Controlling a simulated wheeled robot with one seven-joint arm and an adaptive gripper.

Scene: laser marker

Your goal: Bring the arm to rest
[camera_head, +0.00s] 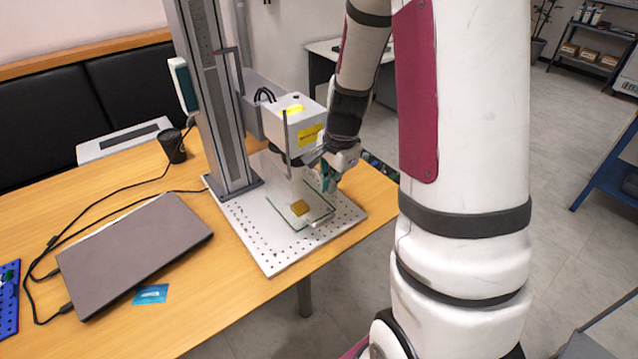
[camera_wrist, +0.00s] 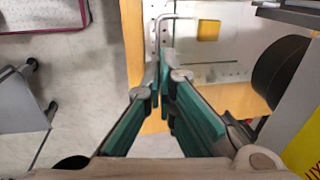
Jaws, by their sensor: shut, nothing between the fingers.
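My gripper (camera_wrist: 160,58) is shut and empty in the wrist view, its green fingers meeting above the edge of the marker's base plate. In the head view my gripper (camera_head: 326,186) is beside the laser marker's white head (camera_head: 293,124), to its right and slightly lower. My arm reaches down to it from above, behind the large white arm link in the foreground. A small yellow piece (camera_head: 300,207) lies on the glass plate on the perforated base plate (camera_head: 262,246). The yellow piece also shows in the wrist view (camera_wrist: 208,30), apart from the fingers.
The marker's tall column (camera_head: 215,100) stands left of my gripper. A closed laptop (camera_head: 135,250), a blue packet (camera_head: 150,294), a black cup (camera_head: 172,146) and cables are on the wooden table (camera_head: 225,310). A bent metal rod (camera_wrist: 160,30) is close to the fingertips. Open floor lies right of the table.

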